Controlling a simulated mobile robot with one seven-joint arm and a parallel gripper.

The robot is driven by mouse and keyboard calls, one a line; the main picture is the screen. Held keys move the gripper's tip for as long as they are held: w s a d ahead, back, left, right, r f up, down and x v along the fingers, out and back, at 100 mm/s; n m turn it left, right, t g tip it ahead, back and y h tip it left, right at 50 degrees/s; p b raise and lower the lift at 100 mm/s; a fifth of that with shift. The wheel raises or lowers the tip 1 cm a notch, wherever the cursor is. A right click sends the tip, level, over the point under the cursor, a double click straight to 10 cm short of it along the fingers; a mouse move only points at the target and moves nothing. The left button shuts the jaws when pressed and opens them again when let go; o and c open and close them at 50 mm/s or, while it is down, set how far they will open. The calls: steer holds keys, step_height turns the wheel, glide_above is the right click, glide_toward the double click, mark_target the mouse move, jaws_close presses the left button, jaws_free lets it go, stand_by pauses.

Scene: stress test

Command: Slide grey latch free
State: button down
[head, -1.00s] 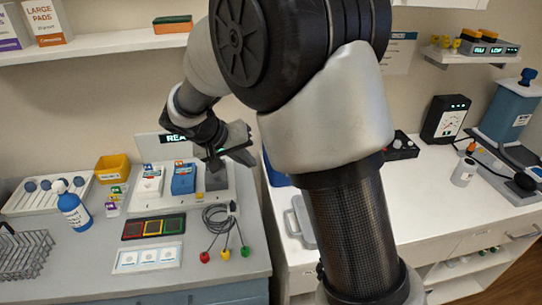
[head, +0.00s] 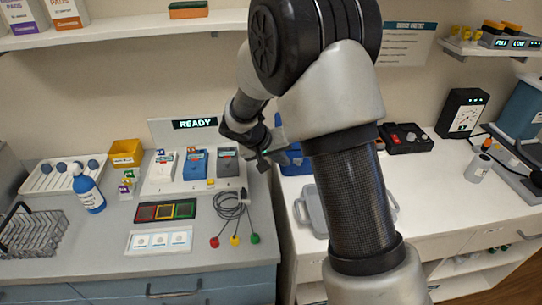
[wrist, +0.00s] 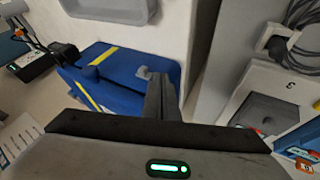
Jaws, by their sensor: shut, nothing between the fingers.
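A blue case (wrist: 120,65) with yellow stripes lies ahead of my fingers in the wrist view. A small grey piece (wrist: 143,73), which looks like the latch, sits on its top. My gripper (wrist: 160,92) is shut and empty; its fingertips are close to this grey piece, but I cannot tell whether they touch it. In the head view the blue case (head: 294,161) shows at the back of the white counter, partly hidden by my arm. There my gripper (head: 272,152) is at its left side, and the latch cannot be made out.
A white dock (head: 165,187) with white, blue and grey units stands left of my gripper under a READY display (head: 195,124). A grey lidded tray (head: 312,208) lies before the case, partly behind my arm. A cable coil (head: 230,205) lies on the grey counter.

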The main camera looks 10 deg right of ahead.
steer(key=shift+d, duration=0.9)
steer(key=shift+d+b, duration=1.05)
steer(key=shift+d, duration=0.2)
steer(key=shift+s, duration=0.1)
